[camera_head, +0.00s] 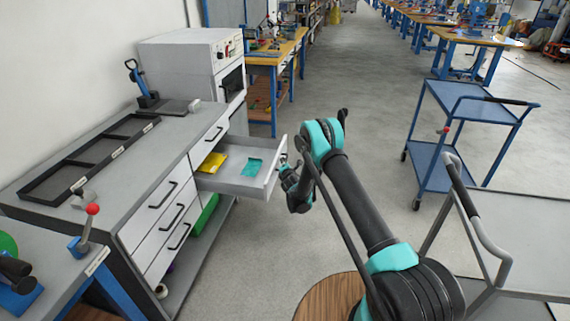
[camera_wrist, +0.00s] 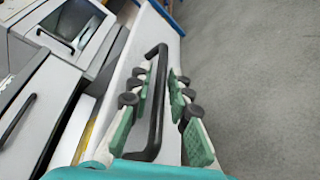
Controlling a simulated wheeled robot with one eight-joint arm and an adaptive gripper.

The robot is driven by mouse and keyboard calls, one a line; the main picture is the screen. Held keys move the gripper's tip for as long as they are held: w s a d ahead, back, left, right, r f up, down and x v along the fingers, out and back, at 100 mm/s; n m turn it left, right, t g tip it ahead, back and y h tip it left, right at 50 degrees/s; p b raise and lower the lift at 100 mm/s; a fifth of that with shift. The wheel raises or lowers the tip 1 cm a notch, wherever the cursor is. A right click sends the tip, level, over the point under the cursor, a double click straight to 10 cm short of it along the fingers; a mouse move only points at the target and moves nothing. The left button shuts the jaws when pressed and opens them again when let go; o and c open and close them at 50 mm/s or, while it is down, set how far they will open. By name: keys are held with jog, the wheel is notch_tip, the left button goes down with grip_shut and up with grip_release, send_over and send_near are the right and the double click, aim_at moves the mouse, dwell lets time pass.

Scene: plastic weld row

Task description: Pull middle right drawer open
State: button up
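The middle right drawer (camera_head: 232,182) of the grey cabinet stands pulled out, with a yellow packet (camera_head: 212,162) and a teal packet (camera_head: 252,167) inside. My gripper (camera_head: 284,166) is at the drawer's front, partly hidden by my own arm in the head view. In the wrist view the dark bar handle (camera_wrist: 156,98) lies between the green finger pads of my gripper (camera_wrist: 160,92). The fingers stand apart on both sides of the handle, with a visible gap on the right. The drawer's white front (camera_wrist: 168,152) shows behind them.
The upper right drawer (camera_head: 214,132) and the left drawers (camera_head: 158,192) are shut. A green item (camera_head: 205,214) lies on the shelf below the open drawer. Blue trolley (camera_head: 470,105) stands right; floor (camera_head: 345,100) between is free.

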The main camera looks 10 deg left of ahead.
jog(key=shift+r, duration=0.1)
notch_tip(320, 180, up, 10)
jog(key=shift+f, duration=0.1)
dwell(0.5)
jog(key=s+d+r+m+g+h, duration=0.2)
jog(key=s+d+r+m+h, duration=0.15)
jog(key=d+r+m, duration=0.55)
jog(key=s+d+r+m+g+h, duration=0.1)
jog(key=s+d+r+m+g, duration=0.4)
jog(key=s+d, duration=1.1)
jog(key=s+d+m+g, duration=0.1)
jog(key=s+d+m, duration=0.2)
jog(key=s, duration=0.9)
jog(key=s+d+f+m+g, duration=0.1)
jog(key=s+d+m, duration=0.2)
jog(key=s, duration=0.9)
jog(key=s+d+m+g, duration=0.1)
jog(key=s+d+m, duration=0.2)
jog(key=s+m, duration=0.4)
jog(key=s, duration=0.6)
jog(key=shift+d+f+g, duration=0.25)
jog(key=shift+f+g, duration=0.1)
jog(key=shift+g, duration=0.05)
